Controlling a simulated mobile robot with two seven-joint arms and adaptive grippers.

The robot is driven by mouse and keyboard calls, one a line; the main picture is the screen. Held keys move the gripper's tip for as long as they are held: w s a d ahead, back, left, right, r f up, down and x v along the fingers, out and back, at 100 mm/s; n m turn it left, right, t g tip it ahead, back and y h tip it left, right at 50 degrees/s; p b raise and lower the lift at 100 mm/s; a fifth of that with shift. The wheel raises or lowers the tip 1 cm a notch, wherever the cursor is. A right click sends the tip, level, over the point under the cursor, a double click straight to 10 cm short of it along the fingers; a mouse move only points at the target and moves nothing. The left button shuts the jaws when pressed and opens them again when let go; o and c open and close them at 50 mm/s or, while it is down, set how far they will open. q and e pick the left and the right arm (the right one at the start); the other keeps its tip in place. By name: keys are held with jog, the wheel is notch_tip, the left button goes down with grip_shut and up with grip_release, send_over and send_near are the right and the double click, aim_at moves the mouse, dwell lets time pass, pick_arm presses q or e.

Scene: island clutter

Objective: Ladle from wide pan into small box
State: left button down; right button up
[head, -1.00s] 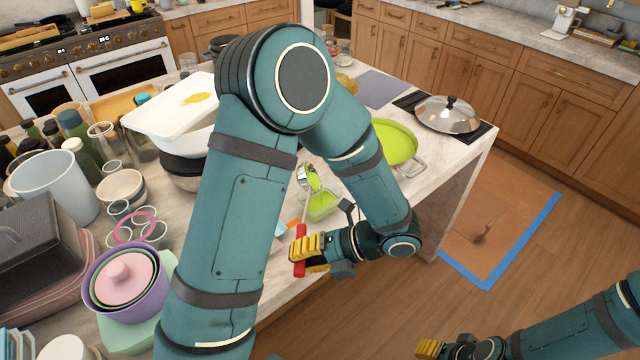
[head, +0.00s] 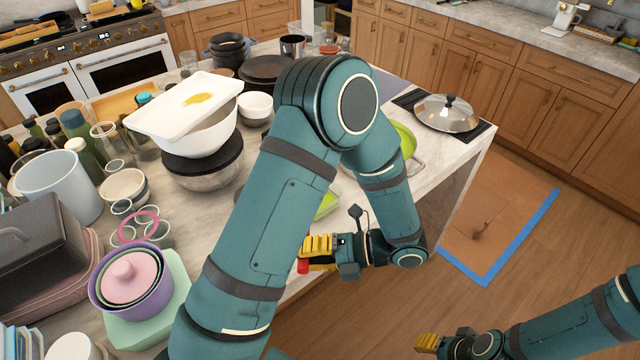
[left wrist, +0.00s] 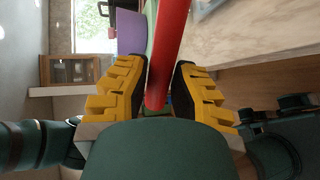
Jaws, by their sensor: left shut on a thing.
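My left gripper (head: 308,252) is shut on the red handle of the ladle (head: 303,266), just off the front edge of the island. In the left wrist view the red handle (left wrist: 168,45) runs between the yellow fingers (left wrist: 158,88). The ladle's bowl is hidden behind my left arm in the head view. A lime-green small box (head: 328,204) shows partly beside my arm, on the counter. The wide green pan (head: 406,140) lies farther back, mostly covered by my arm. My right gripper (head: 428,344) is low at the bottom right, away from the island; its fingers are unclear.
A purple pot (head: 132,285) and several jars crowd the left side. A silver lid (head: 447,114) lies on a dark mat at the far right corner.

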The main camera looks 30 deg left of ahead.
pick_arm(q)
jog(key=shift+d+r+y+p, duration=0.1)
jog(key=shift+d+y+p, duration=0.15)
jog(key=shift+y, duration=0.25)
jog(key=shift+w+d+r+g+y, duration=0.15)
jog(key=shift+w+d+g+y, duration=0.1)
jog(key=shift+g+y, duration=0.5)
jog(key=shift+a, duration=0.1)
jog(key=h+p, duration=0.1)
jog(key=t+p, duration=0.1)
jog(key=p, duration=0.1)
jog(key=shift+s+a+r+h, duration=0.1)
jog(key=shift+s+a+h, duration=0.05)
jog(key=shift+a+h, duration=0.15)
jog(key=shift+s+a+f+t+h, duration=0.15)
jog(key=shift+f+t+h, duration=0.15)
jog(key=shift+h, duration=0.15)
jog(key=shift+f, duration=0.1)
